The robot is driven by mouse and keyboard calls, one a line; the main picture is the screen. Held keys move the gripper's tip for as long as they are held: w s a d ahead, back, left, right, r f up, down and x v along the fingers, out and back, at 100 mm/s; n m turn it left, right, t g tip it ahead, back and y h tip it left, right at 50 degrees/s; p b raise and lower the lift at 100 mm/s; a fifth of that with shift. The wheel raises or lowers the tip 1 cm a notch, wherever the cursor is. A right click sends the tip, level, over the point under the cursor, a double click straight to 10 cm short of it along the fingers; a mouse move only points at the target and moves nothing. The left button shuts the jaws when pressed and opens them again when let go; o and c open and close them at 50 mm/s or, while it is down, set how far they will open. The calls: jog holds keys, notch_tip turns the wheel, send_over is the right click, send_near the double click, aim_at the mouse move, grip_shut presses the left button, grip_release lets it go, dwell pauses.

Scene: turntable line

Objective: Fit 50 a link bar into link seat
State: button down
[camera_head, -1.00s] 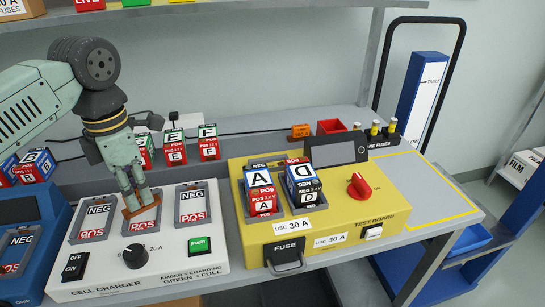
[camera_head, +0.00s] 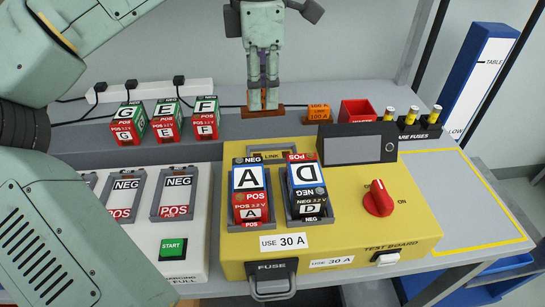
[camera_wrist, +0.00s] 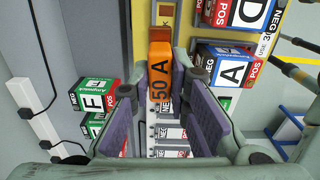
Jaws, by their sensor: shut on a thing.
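My gripper (camera_head: 263,104) points down and is shut on the orange 50 A link bar (camera_wrist: 160,72). In the head view the bar (camera_head: 250,113) shows as a low brown-orange strip at the fingertips, behind the yellow test board (camera_head: 330,240). The link seat (camera_head: 267,153), marked LINK, is at the board's back edge, behind cells A and D and partly hidden by them. In the wrist view the bar lies between the purple finger pads, and a grey slot (camera_wrist: 165,12) on the yellow board shows beyond its far end. The bar is apart from the seat.
Cell A (camera_head: 250,178) and cell D (camera_head: 304,174) stand in the board's holders. An orange 100 A link (camera_head: 318,113), a red bin (camera_head: 358,111) and spare fuses (camera_head: 413,115) stand to the right. Cells G, E and F (camera_head: 166,122) stand left. A display (camera_head: 358,148) rises beside the seat.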

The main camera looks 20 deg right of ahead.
aim_at(272, 111)
jog(key=shift+s+d+f+m, duration=0.3)
jog(key=shift+s+d+f, duration=0.1)
jog(key=shift+s+d, duration=0.25)
notch_tip(272, 111, down, 4)
jog(key=shift+f+p, duration=0.1)
jog(key=shift+p, duration=0.2)
jog(key=shift+f, duration=2.15)
jog(key=shift+f, duration=0.2)
jog(key=c, duration=1.5)
grip_release()
jog(key=shift+c, duration=0.2)
notch_tip(272, 111, up, 12)
jog(key=shift+r, duration=0.25)
jog(key=shift+f, duration=0.1)
